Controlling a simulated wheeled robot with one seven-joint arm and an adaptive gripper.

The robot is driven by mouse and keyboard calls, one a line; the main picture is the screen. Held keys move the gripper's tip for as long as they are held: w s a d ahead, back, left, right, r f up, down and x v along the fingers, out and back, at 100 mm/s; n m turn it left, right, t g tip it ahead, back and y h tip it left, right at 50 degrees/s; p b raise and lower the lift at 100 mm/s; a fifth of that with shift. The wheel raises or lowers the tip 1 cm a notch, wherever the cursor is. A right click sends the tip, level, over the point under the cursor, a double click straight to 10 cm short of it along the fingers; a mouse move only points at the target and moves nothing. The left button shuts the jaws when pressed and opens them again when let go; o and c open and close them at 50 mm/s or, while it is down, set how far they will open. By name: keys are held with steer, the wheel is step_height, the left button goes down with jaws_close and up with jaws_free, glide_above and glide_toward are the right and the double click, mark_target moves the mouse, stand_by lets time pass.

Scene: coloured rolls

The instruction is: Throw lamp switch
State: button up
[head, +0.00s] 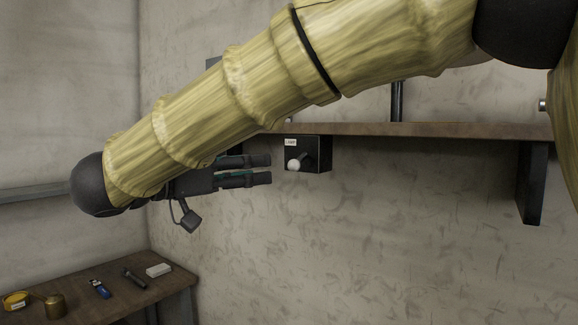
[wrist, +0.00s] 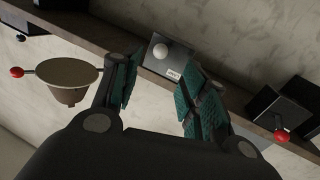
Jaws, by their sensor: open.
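The lamp switch is a black box (head: 320,152) with a white label reading LAMP, fixed under the front of a shelf. Its lever ends in a white ball knob (head: 293,165) at the box's lower left. My gripper (head: 269,169) is just left of the knob, fingers pointing right at it, with a small apparent gap. In the wrist view, the box (wrist: 180,57) and white knob (wrist: 160,51) show beyond and between the spread teal-padded fingers of my gripper (wrist: 161,70). The fingers are open and empty. My arm hides part of the wall and shelf in the head view.
The shelf (head: 430,130) runs along the wall, with a dark bracket (head: 533,185) at right. The wrist view shows red knobs left (wrist: 16,72) and right (wrist: 281,135), and a bowl-shaped thing (wrist: 68,75). A table (head: 165,285) with small items stands lower left.

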mark_target(289, 166)
steer(key=p+x, duration=0.2)
steer(key=x, duration=0.7)
steer(key=shift+w+d, duration=0.1)
steer(key=shift+w, duration=0.05)
jaws_close()
